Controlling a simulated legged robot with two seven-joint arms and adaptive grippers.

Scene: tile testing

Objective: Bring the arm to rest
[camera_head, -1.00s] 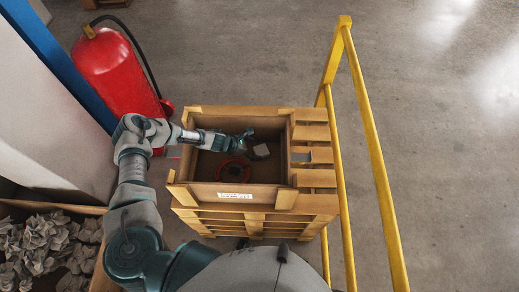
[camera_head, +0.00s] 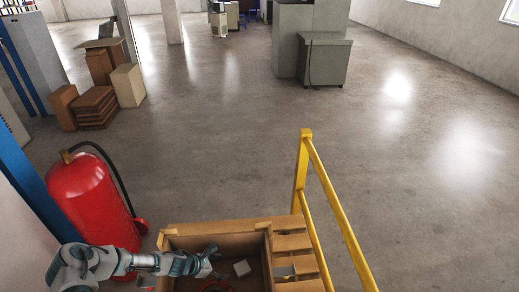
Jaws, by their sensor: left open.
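My left arm comes in from the left, and my left gripper (camera_head: 211,258) is over the open wooden crate (camera_head: 200,240), near its left side. The gripper is open and empty. Part of a red ring (camera_head: 216,287) shows in the crate at the bottom edge of the picture. My right gripper is not in view.
A red fire extinguisher (camera_head: 92,200) stands left of the crate, close to my arm. A yellow rail (camera_head: 335,210) runs along the right. Cardboard boxes (camera_head: 95,106) and a grey cabinet (camera_head: 325,60) stand farther off. The floor between is clear.

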